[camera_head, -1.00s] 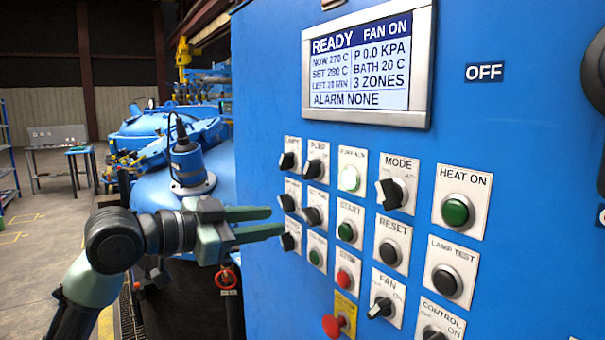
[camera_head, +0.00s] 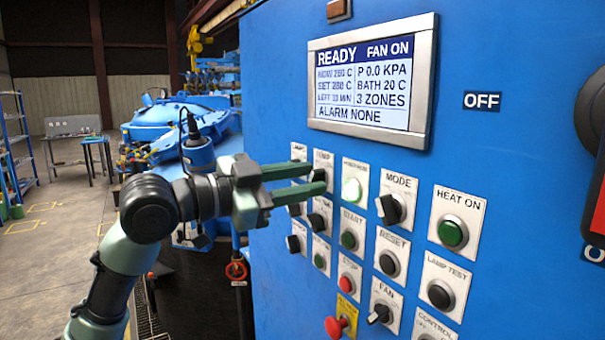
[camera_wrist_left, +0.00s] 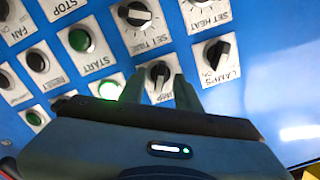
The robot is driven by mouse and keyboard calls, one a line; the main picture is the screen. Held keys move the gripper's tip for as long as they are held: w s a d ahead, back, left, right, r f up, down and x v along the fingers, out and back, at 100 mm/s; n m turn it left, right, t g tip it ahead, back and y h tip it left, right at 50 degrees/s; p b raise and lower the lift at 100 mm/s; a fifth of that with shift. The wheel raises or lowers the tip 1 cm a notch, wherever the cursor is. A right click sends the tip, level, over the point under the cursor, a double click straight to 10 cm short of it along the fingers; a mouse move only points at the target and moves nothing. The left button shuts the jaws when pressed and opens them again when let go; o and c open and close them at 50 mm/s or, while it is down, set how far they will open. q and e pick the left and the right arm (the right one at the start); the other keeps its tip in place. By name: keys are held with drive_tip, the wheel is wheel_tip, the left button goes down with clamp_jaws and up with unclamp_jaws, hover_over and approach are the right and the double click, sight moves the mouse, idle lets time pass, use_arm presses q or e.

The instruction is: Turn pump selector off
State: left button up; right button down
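The pump selector is a black knob on a white plate in the top row of the blue panel. In the wrist view the pump selector (camera_wrist_left: 159,75) stands between the fingertips of my left gripper (camera_wrist_left: 160,88), with a gap on either side. In the head view the left gripper (camera_head: 312,181) reaches from the left, its two green fingers apart at the pump plate (camera_head: 323,158) and partly covering the knob. The finger tips are close to the panel; contact cannot be told. My right gripper is not in view.
The lamps selector (camera_wrist_left: 217,52) is beside the pump selector, and the set time knob (camera_wrist_left: 135,14) is in the row below. A lit white button (camera_head: 352,190) is to the right. The display (camera_head: 370,83) reads READY, FAN ON. A blue vessel (camera_head: 165,125) stands behind the arm.

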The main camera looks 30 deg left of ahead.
use_arm(q)
drive_tip(key=shift+a, duration=0.1)
clamp_jaws()
drive_tip(key=shift+n, duration=0.3)
drive_tip(key=n+p, duration=0.2)
drive_tip(key=n, duration=0.4)
drive_tip(key=shift+r, duration=0.1)
drive_tip(key=shift+n+p, duration=1.15)
drive_tip(key=shift+n, duration=1.45)
